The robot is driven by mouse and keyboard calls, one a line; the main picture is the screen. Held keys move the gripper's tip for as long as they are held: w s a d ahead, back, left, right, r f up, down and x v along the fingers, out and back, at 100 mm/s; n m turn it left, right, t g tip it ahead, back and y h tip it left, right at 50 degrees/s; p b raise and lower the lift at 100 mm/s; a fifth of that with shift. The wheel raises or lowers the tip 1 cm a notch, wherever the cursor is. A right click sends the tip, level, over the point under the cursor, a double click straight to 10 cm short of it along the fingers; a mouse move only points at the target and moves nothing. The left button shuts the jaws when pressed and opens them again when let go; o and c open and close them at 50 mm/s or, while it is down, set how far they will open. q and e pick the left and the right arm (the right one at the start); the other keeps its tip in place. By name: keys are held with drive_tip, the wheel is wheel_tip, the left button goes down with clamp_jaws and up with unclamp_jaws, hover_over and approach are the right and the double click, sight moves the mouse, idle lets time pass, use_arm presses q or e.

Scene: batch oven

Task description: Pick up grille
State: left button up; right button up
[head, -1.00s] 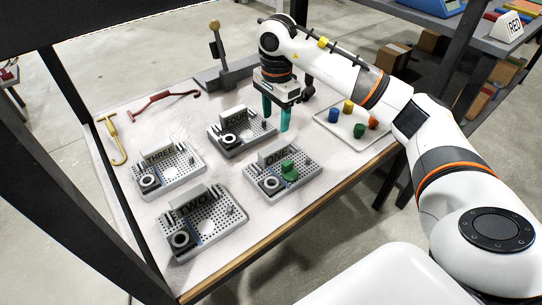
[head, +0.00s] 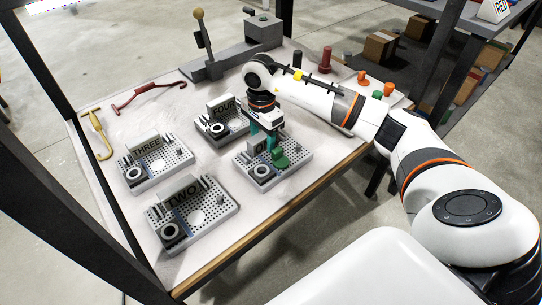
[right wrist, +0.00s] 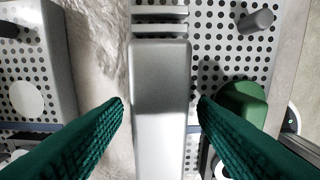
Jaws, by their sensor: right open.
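Several perforated grey grilles lie on the table, marked ONE, TWO, THREE and FOUR. Grille ONE (head: 295,158) bears a green piece (head: 281,160), a ring and a raised grey block with its label. My right gripper (head: 264,141) is over grille ONE, fingers pointing down, partly hiding the label. In the right wrist view, the raised block (right wrist: 160,95) stands between the open green fingers (right wrist: 160,105), with visible gaps on both sides. The green piece (right wrist: 243,102) is beside the right finger. Grille FOUR (head: 213,127), THREE (head: 177,170) and TWO (head: 215,213) are nearby. My left gripper is out of view.
A yellow hooked rod (head: 98,135) and a red hooked rod (head: 150,95) lie at the left. A grey lever stand (head: 215,66) is at the back. Coloured pieces sit on a pale tray (head: 398,101) at the right. Dark posts flank the table.

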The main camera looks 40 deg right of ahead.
clamp_jaws()
drive_tip(key=shift+r, duration=0.15)
idle(0.4)
